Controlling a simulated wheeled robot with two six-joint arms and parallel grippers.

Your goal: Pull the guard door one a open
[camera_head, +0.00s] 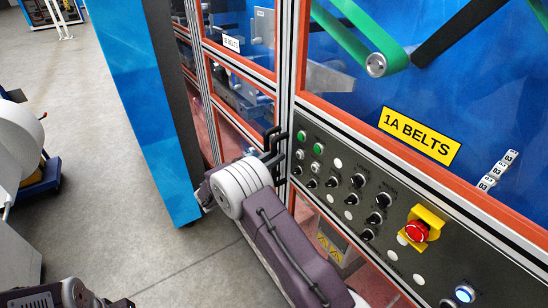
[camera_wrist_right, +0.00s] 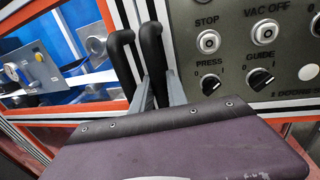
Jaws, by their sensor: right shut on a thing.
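The guard door with the yellow "1A BELTS" label (camera_head: 419,135) has an orange-red frame and a clear pane. It looks flush with the machine front. Two upright black handles stand side by side at its left edge; the right one (camera_wrist_right: 152,45) and the left one (camera_wrist_right: 120,48) show in the right wrist view. My right gripper (camera_head: 270,145) is at these handles. Its grey fingers (camera_wrist_right: 157,90) are shut on the right handle, whose lower end is between them. Part of my left arm shows at the bottom left; its fingers cannot be made out.
A control panel (camera_head: 338,163) with knobs, buttons and a red emergency stop (camera_head: 416,231) is right of the handles. A neighbouring guard door (camera_head: 238,68) is to the left. A blue panel (camera_head: 150,100) stands left of my right arm. Grey floor (camera_head: 110,230) beyond it is clear.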

